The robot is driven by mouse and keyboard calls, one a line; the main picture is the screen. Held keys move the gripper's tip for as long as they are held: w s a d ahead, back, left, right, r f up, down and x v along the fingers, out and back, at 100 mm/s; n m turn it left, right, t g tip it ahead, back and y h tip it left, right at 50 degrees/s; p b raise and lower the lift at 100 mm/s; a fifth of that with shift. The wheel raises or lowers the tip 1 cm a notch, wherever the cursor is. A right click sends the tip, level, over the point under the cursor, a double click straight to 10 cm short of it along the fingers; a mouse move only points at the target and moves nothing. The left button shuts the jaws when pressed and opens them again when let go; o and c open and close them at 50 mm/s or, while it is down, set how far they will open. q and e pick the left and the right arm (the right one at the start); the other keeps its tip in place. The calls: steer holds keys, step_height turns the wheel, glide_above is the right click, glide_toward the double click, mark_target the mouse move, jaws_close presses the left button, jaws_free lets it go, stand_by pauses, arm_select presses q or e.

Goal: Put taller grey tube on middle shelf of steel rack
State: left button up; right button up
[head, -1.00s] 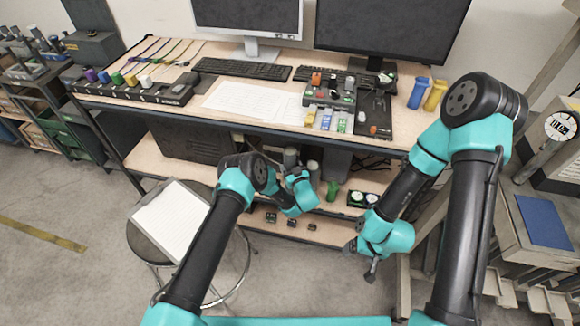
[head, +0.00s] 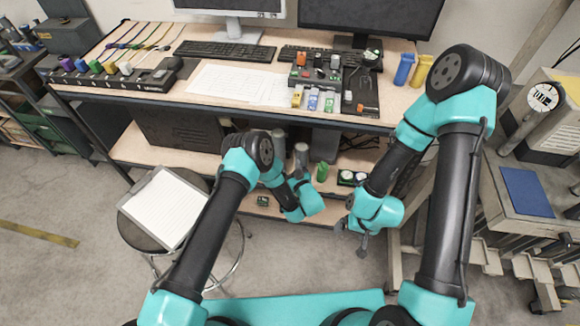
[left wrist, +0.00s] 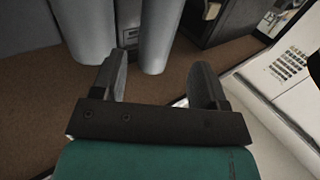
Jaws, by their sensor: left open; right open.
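Two grey tubes stand side by side on the shelf below the bench top. In the head view, one tube (head: 279,143) is left of the other tube (head: 301,156); my left arm hides their lower parts. In the left wrist view, a left tube (left wrist: 85,30) and a right tube (left wrist: 160,35) rise out of frame, so which is taller is unclear. My left gripper (left wrist: 160,66) is open and empty, its fingers just short of the right tube. My right gripper (head: 351,240) is open and empty, away from the tubes. I cannot tell for sure which unit is the steel rack.
A dark shelf unit (head: 18,105) stands at the far left. A pale metal stand (head: 545,225) is at the right. A green object (head: 322,172) sits right of the tubes. A stool with a clipboard (head: 163,207) stands left of my left arm. The bench top (head: 135,95) overhangs the shelf.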

stand_by(0.4)
arm_select(q)
steer(key=s+a+f+m+g, duration=0.1)
steer(key=s+a+f+g, duration=0.1)
steer(key=s+a+g, duration=0.4)
steer(key=s+a+f+m+g+y, duration=0.1)
steer(key=a+f+m+g, duration=0.2)
steer(key=a, duration=0.4)
steer(key=s+a+f+g, duration=0.2)
steer(key=s+a+g, duration=0.2)
steer(key=a+g, duration=0.25)
steer(key=s+a+r+g+h, duration=0.1)
steer(key=s+r+g+h, duration=0.2)
steer(key=s, duration=0.5)
steer(key=s+a+r+g+h, duration=0.1)
steer(key=s+a+g+h, duration=0.1)
steer(key=s+g+h, duration=0.4)
steer(key=s+a+r+n+t+h, duration=0.1)
steer(key=s+a+r+t+h, duration=0.1)
steer(key=s+a+r+t, duration=0.2)
step_height(320, 180, up, 4)
steer(key=s+t, duration=0.1)
steer(key=t, duration=0.3)
steer(key=shift+a+f+t+h, duration=0.15)
steer(key=shift+a+t+h, duration=0.15)
steer(key=shift+t, duration=0.05)
